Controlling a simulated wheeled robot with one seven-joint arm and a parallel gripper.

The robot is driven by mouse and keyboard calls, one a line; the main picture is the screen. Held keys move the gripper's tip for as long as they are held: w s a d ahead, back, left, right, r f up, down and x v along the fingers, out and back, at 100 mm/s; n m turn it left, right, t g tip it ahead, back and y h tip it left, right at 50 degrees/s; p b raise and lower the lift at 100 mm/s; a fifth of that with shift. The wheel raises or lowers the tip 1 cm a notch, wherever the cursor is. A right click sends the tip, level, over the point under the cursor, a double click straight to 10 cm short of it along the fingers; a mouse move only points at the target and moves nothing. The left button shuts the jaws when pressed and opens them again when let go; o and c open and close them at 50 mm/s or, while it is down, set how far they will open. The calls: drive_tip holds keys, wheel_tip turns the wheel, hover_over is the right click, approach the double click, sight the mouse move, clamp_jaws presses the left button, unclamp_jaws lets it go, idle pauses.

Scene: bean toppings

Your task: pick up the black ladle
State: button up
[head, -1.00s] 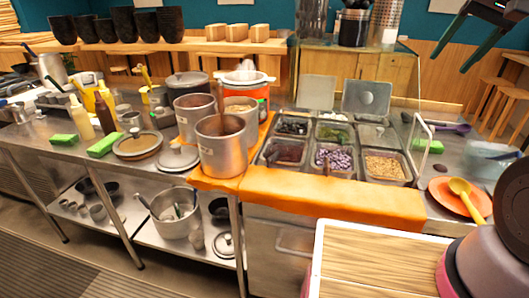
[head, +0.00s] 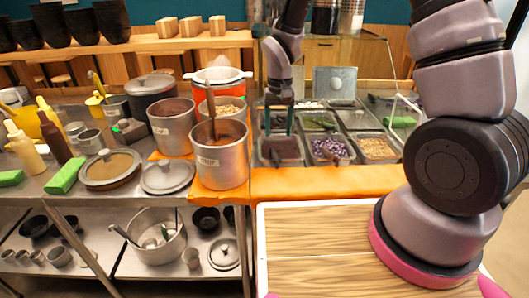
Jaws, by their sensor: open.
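My gripper (head: 278,130) hangs over the left topping bins in the head view, its two dark green fingers pointing down and apart. It is open, and nothing shows between the fingers. The bin beneath it, a dark-filled metal bin (head: 282,150), is partly hidden by the fingers. I cannot clearly make out a black ladle; it may be hidden behind my gripper or arm. A ladle with a brownish handle (head: 212,118) stands in the front steel pot (head: 220,170). Several utensil handles (head: 119,233) stick out of a large pot on the lower shelf.
More bins hold purple-and-white pieces (head: 330,150) and tan grains (head: 378,148). Steel pots stand close to the left of the gripper. An orange cloth (head: 320,182) lines the counter's front edge. My arm covers the right side, hiding that counter.

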sight(276, 155)
drive_tip(key=f, duration=1)
drive_tip(key=shift+s+a+f, duration=0.15)
drive_tip(key=shift+s+a, duration=0.05)
drive_tip(key=shift+a, duration=0.1)
clamp_jaws()
